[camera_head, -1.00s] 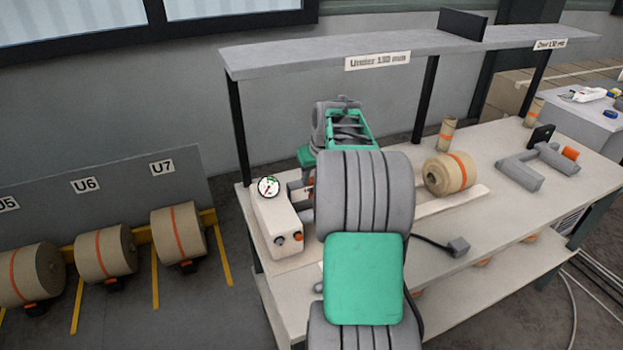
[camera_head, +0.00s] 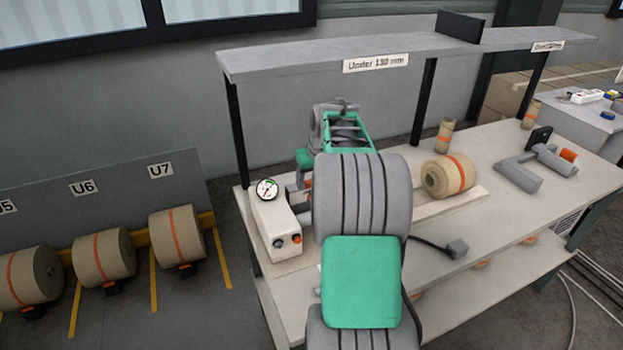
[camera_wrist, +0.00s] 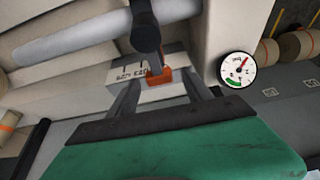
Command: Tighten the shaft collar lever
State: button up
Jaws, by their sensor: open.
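In the wrist view, an orange lever-like piece (camera_wrist: 160,76) sits below the round end of a dark shaft (camera_wrist: 146,36). A pale block with upside-down lettering (camera_wrist: 130,73) is behind it. My gripper (camera_wrist: 163,88) is open, with one grey finger on each side of the orange piece; whether either finger touches it I cannot tell. In the head view, my arm covers most of this spot. A small bit of orange (camera_head: 307,184) shows beside the white unit (camera_head: 272,222), and my gripper's fingers cannot be made out there.
A round gauge (camera_head: 267,189) tops the white unit; it also shows in the wrist view (camera_wrist: 237,67). A kraft roll (camera_head: 448,176) lies on the bench (camera_head: 480,215) to the right, near a grey fixture (camera_head: 530,170). A shelf (camera_head: 400,50) overhangs the bench. Floor rolls (camera_head: 104,255) stand at left.

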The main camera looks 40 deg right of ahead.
jog(key=b+v, duration=0.1)
jog(key=v, duration=0.6)
jog(key=shift+s+r, duration=0.15)
jog(key=shift+r, duration=0.2)
jog(key=shift+a, duration=0.1)
